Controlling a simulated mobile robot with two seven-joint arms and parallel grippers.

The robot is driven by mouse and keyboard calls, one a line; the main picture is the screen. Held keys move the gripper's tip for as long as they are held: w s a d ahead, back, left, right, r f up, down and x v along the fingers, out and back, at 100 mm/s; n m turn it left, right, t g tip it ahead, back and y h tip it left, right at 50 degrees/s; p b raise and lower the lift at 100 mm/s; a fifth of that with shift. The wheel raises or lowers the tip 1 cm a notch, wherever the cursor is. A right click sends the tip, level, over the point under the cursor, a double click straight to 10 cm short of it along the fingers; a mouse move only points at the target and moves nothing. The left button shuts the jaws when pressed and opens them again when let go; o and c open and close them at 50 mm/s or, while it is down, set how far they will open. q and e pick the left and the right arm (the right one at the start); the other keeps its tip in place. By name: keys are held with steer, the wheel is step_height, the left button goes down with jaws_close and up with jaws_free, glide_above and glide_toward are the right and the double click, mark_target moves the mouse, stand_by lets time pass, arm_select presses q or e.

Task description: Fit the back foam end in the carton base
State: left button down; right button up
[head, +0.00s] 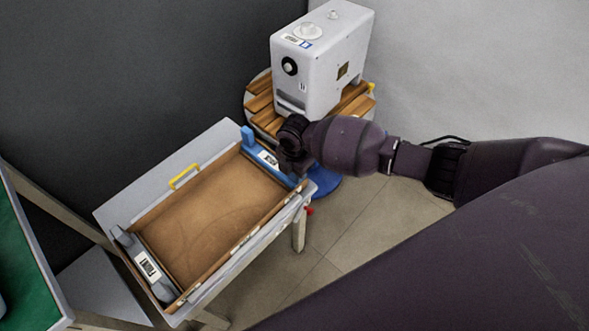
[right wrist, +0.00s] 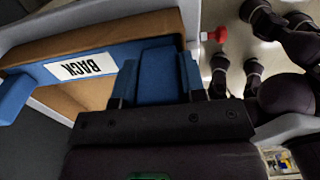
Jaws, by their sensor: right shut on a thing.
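The carton base (head: 205,220) is an open brown tray on a light grey stand. The blue back foam end (head: 265,158) lies across its far right end, with a white label. In the right wrist view the label on the foam end (right wrist: 55,73) reads BACK, upside down. My right gripper (head: 291,166) is shut on a blue block of this foam end, its fingers (right wrist: 158,92) on either side. Brown carton walls show beside the foam; I cannot tell whether it is fully seated. A grey foam end (head: 148,268) labelled FRONT sits at the near left end. My left gripper is not in view.
A green-topped table (head: 20,265) is at the left.

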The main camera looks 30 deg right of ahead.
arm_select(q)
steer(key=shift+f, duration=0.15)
arm_select(e)
steer(key=shift+f, duration=0.4)
stand_by(0.4)
steer(key=o, duration=1)
steer(key=shift+o, duration=0.4)
steer(key=o, duration=0.3)
steer(key=shift+r+p, duration=0.9)
steer(key=shift+r, duration=1)
steer(key=shift+r+p, duration=1.5)
steer(key=shift+r, duration=1.2)
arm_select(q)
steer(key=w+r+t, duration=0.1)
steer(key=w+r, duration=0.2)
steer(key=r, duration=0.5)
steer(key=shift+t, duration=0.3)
arm_select(e)
steer(key=shift+f, duration=0.1)
